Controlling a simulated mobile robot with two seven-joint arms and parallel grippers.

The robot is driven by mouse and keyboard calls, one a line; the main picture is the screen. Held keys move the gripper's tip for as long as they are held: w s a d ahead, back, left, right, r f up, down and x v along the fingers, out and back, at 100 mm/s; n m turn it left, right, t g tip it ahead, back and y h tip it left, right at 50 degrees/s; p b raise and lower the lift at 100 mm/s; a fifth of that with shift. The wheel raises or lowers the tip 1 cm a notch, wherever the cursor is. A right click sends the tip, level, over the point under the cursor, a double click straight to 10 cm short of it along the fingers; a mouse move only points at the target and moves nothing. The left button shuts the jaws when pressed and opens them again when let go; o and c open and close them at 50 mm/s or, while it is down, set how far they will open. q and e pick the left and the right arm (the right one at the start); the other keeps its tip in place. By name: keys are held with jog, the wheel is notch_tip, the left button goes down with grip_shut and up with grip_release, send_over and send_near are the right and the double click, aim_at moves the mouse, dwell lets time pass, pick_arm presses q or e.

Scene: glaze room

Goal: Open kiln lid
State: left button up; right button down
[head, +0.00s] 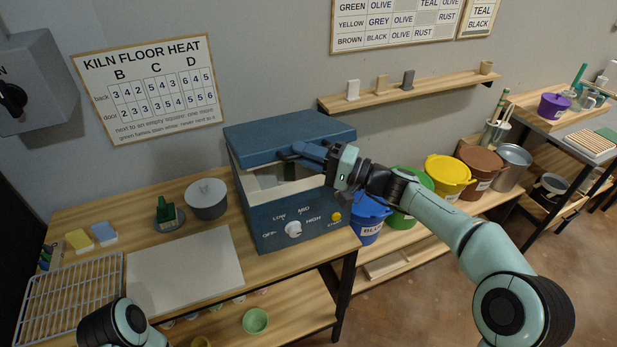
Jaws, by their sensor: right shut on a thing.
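The kiln (265,226) is a dark blue box on the wooden table. Its blue lid (285,127) is raised at the front, with a gap that shows the pale inside wall (265,181). My right gripper (304,154) reaches in from the right and is shut at the lid's front edge, on what looks like the lid handle; the gripper hides most of the handle. The front panel has a white dial (293,229) and a yellow button (336,217). Part of my left arm shows at the bottom left; its gripper is out of sight.
A wall shelf (428,90) hangs behind, above the buckets.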

jog(key=w+r+p, duration=0.1)
jog(key=r, duration=0.1)
jog(key=w+a+r+p, duration=0.1)
jog(key=w+r, duration=0.1)
jog(key=r, duration=0.1)
jog(key=w+r+p, duration=0.1)
jog(key=r, duration=0.2)
jog(key=shift+w+a, duration=0.15)
pick_arm(q)
jog(key=w+r, duration=0.6)
jog(key=shift+t+p, duration=0.3)
jog(key=shift+p, duration=0.15)
pick_arm(e)
jog(key=shift+w+a+r, duration=0.15)
jog(key=shift+w+r, duration=0.35)
jog(key=shift+r, duration=0.05)
pick_arm(q)
jog(key=shift+s, duration=0.1)
